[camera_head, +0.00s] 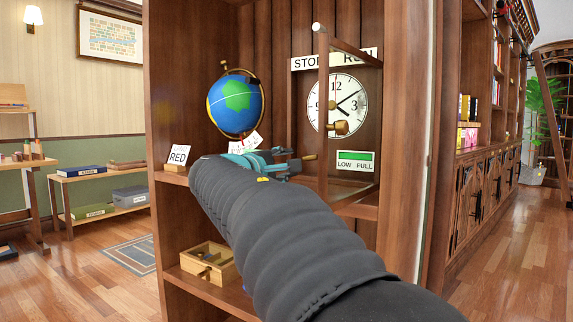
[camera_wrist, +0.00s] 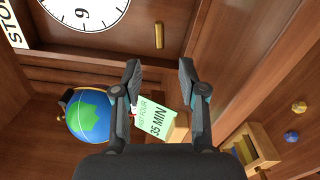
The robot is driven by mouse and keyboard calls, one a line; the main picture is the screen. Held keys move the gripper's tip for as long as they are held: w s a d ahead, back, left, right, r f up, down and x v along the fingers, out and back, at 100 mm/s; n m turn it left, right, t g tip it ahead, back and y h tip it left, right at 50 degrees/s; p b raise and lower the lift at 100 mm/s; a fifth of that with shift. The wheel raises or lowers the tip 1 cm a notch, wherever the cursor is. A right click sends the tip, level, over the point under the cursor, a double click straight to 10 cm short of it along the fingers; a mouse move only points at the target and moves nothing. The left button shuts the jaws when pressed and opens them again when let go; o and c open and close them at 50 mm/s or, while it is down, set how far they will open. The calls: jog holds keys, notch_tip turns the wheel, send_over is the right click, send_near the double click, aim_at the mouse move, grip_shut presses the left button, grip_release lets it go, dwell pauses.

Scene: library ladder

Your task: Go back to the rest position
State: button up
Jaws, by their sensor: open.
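My gripper (camera_wrist: 160,78) is open in the wrist view, its two fingers apart with nothing between the tips. In the head view my gripper (camera_head: 280,160) shows as teal and dark parts at the end of my dark sleeved arm, in front of the cabinet; its fingertips are hard to make out there. A white clock face (camera_head: 348,98) is on the back panel to its upper right, and also shows at the top of the wrist view (camera_wrist: 82,8). A green card (camera_wrist: 155,118) reading "35 MIN" stands below the fingers in the wrist view.
A blue and green globe (camera_head: 230,108) stands left of my gripper. A "RED" card (camera_head: 178,155) is on the left shelf edge. An open wooden box (camera_head: 225,272) sits on the lower shelf. A wooden frame (camera_head: 323,110) stands before the clock. Open floor (camera_head: 510,230) lies right.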

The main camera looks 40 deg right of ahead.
jog(key=shift+a, duration=0.1)
jog(key=s+a+f+m+g+y+p, duration=0.1)
jog(key=s+a+f+m+y+p, duration=0.6)
jog(key=s+a+f+y, duration=0.9)
jog(key=s+a+f+p, duration=0.3)
jog(key=s+a+f, duration=0.5)
jog(key=s+a, duration=0.1)
jog(key=shift+a+f+y+p, duration=0.25)
jog(key=shift+a+y+p, duration=0.05)
jog(key=shift+a+p, duration=0.1)
jog(key=shift+d, duration=0.1)
